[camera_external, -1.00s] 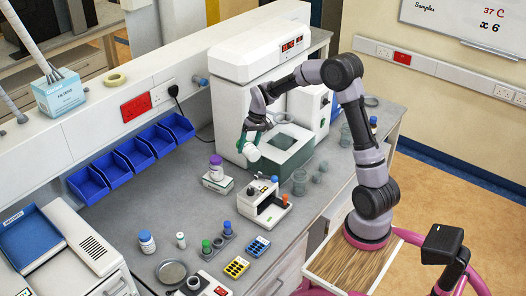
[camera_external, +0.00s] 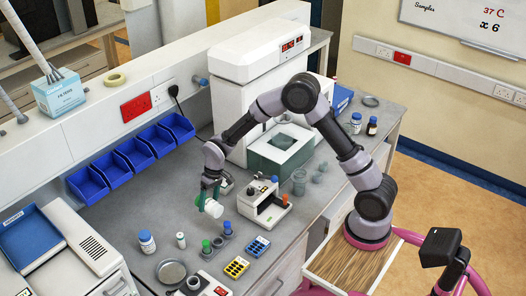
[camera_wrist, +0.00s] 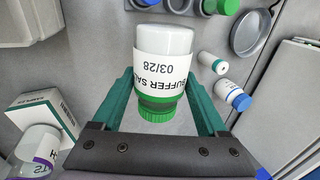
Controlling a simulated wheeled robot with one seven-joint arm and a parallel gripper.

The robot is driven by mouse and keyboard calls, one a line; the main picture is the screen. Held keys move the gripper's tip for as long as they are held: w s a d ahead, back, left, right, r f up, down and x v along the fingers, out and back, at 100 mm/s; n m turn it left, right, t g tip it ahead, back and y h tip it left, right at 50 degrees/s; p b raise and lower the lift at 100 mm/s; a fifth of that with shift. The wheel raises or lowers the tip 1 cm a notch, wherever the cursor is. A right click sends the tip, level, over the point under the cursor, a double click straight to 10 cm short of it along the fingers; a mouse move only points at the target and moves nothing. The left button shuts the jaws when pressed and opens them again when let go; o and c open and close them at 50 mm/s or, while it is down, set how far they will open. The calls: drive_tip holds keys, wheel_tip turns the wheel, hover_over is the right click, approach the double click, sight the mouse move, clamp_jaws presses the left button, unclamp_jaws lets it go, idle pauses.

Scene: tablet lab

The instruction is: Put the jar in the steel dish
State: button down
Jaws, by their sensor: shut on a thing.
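My gripper (camera_external: 212,197) is shut on a white jar (camera_external: 214,209) with a green lid, held above the bench. In the wrist view, my gripper (camera_wrist: 162,100) has its green fingers on either side of the jar (camera_wrist: 164,70). Its label reads "BUFFER SA…" and "03/28", upside down. A round grey metal dish (camera_external: 172,272) lies at the front of the bench, left of and nearer than the jar. It shows at the upper right in the wrist view (camera_wrist: 235,42) and looks empty.
A white bottle with a blue cap (camera_external: 147,241) and a small vial (camera_external: 181,240) stand behind the dish. Another round dish (camera_external: 371,101) lies far right.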

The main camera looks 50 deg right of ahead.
wheel_tip(320, 180, down, 9)
drive_tip(key=shift+r, duration=0.1)
idle(0.3)
drive_tip(key=shift+f, duration=0.2)
unclamp_jaws()
drive_tip(key=shift+r, duration=0.15)
